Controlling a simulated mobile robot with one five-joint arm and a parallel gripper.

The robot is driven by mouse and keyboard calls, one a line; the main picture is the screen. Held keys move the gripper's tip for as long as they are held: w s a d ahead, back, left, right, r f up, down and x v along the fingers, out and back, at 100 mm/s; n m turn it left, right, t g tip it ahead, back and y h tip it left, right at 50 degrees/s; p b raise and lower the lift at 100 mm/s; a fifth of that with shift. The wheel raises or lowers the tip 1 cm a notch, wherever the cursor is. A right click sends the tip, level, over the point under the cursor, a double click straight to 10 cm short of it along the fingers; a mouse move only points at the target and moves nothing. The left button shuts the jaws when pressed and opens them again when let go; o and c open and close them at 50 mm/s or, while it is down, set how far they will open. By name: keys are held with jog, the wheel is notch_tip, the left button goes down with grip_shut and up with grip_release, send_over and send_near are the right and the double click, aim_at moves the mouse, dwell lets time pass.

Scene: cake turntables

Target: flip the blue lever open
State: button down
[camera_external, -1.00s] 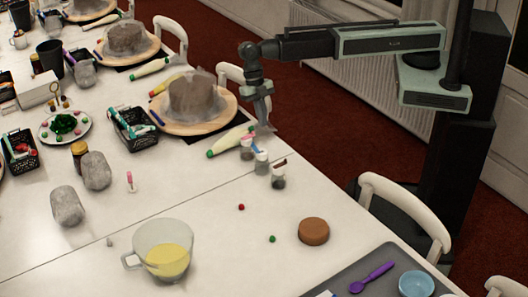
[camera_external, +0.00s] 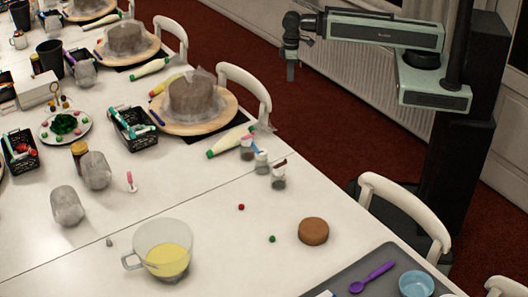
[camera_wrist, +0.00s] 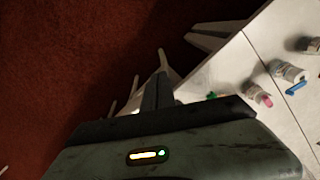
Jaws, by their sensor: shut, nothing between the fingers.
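The blue lever (camera_external: 256,148) is on the top of the middle one of three small jars near the table's far edge. It also shows in the wrist view (camera_wrist: 296,88), beside its jar (camera_wrist: 287,71). It is too small to tell whether it is open. My gripper (camera_external: 290,76) is shut and empty, pointing down over the floor beyond the table's far edge, well apart from the jars.
A white chair (camera_external: 246,87) stands at the table's far edge, between my gripper and a cake turntable (camera_external: 222,118). A green-tipped piping bag (camera_external: 230,141) lies next to the jars. A brown disc (camera_external: 313,231) and a glass bowl (camera_external: 165,249) sit nearer the camera.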

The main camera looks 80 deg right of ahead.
jog(key=shift+w+m, duration=0.15)
jog(key=shift+m, duration=0.85)
